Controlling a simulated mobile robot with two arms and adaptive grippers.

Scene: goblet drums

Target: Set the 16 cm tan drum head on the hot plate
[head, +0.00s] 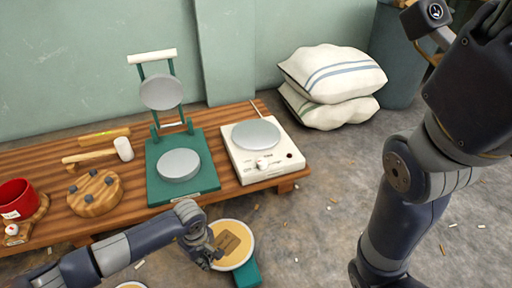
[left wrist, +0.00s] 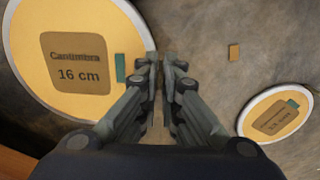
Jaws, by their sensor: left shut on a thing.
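The tan drum head (head: 243,258) is a yellow disc with a pale rim and a brown label. In the left wrist view the label on this drum head (left wrist: 78,100) reads "Cantimbra 16 cm". My left gripper (head: 215,254) is shut on its rim, in front of the bench; the fingertips (left wrist: 160,62) meet at the disc's right edge. The hot plate (head: 257,135) is a cream box with a round grey plate on top, at the bench's right end. It is clear of other things. My right arm is at the right; its gripper does not show.
A green press (head: 180,183) stands left of the hot plate. A mallet (head: 122,150), wooden disc (head: 95,193) and red pot (head: 16,199) are on the bench (head: 222,183). A smaller drum head (left wrist: 255,129) lies below. Sacks (head: 332,75) lie behind right.

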